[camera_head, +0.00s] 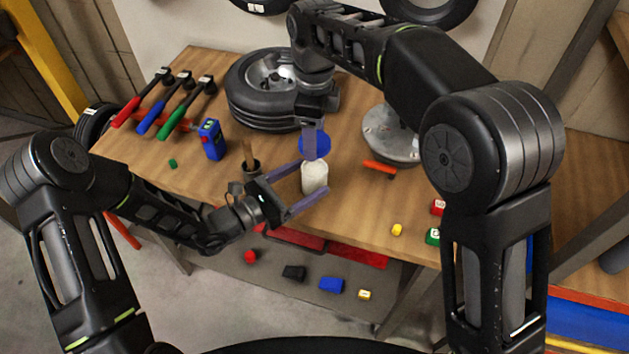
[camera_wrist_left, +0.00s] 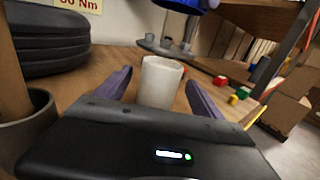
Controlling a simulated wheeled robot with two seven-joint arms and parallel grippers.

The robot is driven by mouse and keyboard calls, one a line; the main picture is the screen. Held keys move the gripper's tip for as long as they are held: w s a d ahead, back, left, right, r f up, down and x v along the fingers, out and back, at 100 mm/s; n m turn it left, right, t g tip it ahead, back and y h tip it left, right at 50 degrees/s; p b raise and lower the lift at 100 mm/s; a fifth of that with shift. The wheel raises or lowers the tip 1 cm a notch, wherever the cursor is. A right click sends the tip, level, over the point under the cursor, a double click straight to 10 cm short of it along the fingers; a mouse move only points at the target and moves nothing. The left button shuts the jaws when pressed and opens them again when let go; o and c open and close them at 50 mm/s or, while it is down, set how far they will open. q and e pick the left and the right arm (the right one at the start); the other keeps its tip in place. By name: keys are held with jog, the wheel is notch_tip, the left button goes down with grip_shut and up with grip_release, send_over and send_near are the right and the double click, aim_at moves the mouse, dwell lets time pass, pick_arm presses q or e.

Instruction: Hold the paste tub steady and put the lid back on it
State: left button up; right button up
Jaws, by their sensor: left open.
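The white paste tub (camera_head: 314,180) stands upright near the table's front edge, its top uncovered. In the left wrist view the tub (camera_wrist_left: 160,82) stands between my left fingers, with a gap on each side. My left gripper (camera_head: 313,179) is open around the tub and not pressing on it. The blue lid (camera_head: 321,146) hangs above the tub in my right gripper (camera_head: 311,140), whose fingers point down from above. The lid's underside edge (camera_wrist_left: 185,5) shows at the top of the left wrist view, clear of the tub. The right fingers partly hide the lid.
A dark cup (camera_head: 251,166) with a wooden stick stands just left of the tub. A tire (camera_head: 262,105) lies behind. A grey round base (camera_head: 391,147) and an orange-handled item (camera_head: 379,168) are to the right. A blue device (camera_head: 212,140) stands at left.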

pick_arm(q)
jog(key=shift+x, duration=1.05)
jog(key=shift+c, duration=0.6)
grip_shut()
